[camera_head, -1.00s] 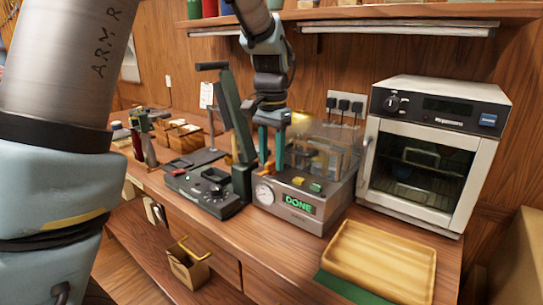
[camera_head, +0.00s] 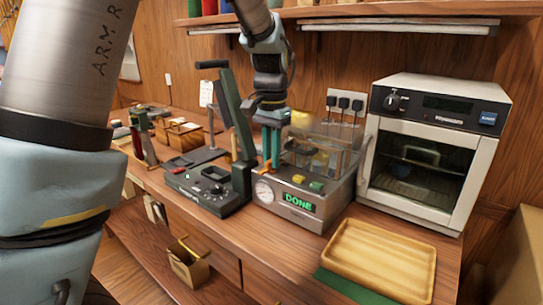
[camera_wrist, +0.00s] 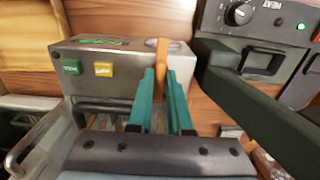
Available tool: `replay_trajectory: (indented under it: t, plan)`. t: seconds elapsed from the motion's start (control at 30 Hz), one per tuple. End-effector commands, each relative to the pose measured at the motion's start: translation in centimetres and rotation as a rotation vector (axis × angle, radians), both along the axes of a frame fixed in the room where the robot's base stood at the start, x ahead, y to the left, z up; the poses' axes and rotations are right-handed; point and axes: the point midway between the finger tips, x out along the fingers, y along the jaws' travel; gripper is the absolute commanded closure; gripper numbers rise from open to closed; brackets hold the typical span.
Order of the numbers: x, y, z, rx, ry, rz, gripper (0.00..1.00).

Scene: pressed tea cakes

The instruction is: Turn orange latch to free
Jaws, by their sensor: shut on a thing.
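The orange latch (camera_wrist: 161,58) stands at the side of the steel machine (camera_wrist: 121,78) in the wrist view. My gripper (camera_wrist: 161,78), with teal fingers, is shut on it, one finger on each side. In the head view my gripper (camera_head: 270,160) reaches down over the left part of the steel machine (camera_head: 318,214), which has a gauge and a green "DONE" display (camera_head: 299,201). Only a small bit of orange shows there, so the latch's turn angle is hard to tell.
A black press (camera_head: 208,190) with a tall dark green lever arm (camera_head: 238,125) stands close on the left. A clear cover (camera_head: 325,140) sits behind the gripper. A white oven (camera_head: 432,150) stands right. A wooden tray (camera_head: 343,272) lies in front.

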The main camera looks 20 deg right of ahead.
Motion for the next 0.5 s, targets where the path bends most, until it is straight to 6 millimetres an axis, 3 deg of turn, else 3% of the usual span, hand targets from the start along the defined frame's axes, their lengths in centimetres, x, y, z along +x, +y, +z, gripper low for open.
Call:
replay_trajectory:
  t: [0.5]
  plan:
    - [0.07, 0.0, 0.07, 0.0, 0.0, -0.118, 1.0]
